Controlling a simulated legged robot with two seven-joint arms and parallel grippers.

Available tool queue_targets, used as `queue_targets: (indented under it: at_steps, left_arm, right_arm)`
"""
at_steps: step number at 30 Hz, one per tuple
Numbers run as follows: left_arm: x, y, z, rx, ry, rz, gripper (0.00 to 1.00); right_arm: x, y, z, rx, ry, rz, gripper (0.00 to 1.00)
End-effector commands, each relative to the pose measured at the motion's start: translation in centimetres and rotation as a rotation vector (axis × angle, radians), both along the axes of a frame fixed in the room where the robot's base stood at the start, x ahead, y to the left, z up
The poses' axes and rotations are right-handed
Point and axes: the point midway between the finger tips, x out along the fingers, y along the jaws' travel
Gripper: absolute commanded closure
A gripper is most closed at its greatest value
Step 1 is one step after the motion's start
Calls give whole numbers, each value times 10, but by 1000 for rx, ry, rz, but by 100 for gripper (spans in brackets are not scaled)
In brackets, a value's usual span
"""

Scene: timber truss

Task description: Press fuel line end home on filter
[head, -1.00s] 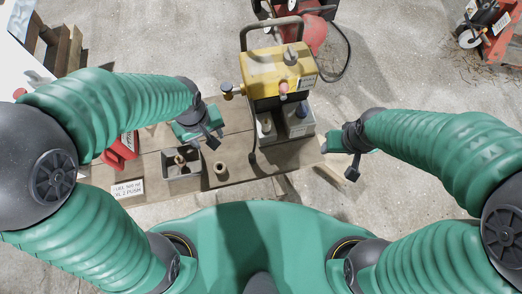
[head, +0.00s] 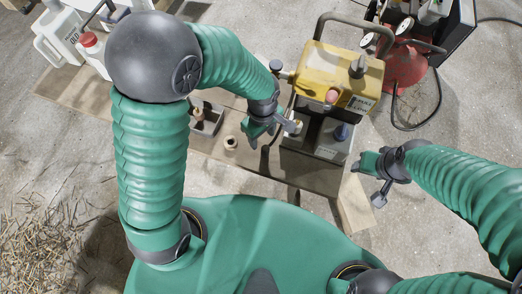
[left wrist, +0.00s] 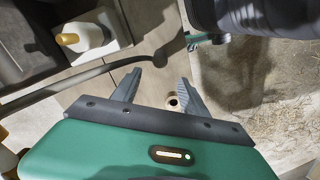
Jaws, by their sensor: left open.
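A black flexible line (head: 265,158), which I take for the fuel line, hangs at the left of the yellow-topped machine (head: 340,72). A pale-capped part (head: 297,127), possibly the filter, sits in the machine's grey lower housing. It seems to show in the left wrist view (left wrist: 68,38) too. My left gripper (head: 272,134) is open beside the housing's left side; its spread fingers (left wrist: 157,90) hold nothing visible. My right gripper (head: 368,180) is right of the housing, its jaw gap unclear.
A tan ring-shaped part (head: 230,142) stands on the wooden board, next to a grey open box (head: 206,118). White jugs (head: 60,37) are at upper left and a red machine (head: 405,68) is behind.

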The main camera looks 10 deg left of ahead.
Motion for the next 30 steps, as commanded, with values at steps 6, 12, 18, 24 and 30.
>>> queue_targets:
  at_steps: [6, 12, 18, 24, 30]
  left_arm:
    - [-1, -6, -30, 5, -1, -6, 48]
    - [-5, 5, -62, -3, 2, -3, 48]
    - [-4, 4, -82, -4, -2, -4, 48]
    - [-4, 1, -80, 1, -3, -5, 56]
    - [-4, 3, -80, 0, -2, -4, 82]
  right_arm:
    - [0, -1, -10, 0, 0, -3, 45]
    - [0, -1, -24, 0, 0, -3, 45]
    - [0, -1, -29, 0, 0, -2, 45]
    - [0, -1, -28, -1, 0, -2, 45]
    - [0, -1, -28, 0, 0, -3, 45]
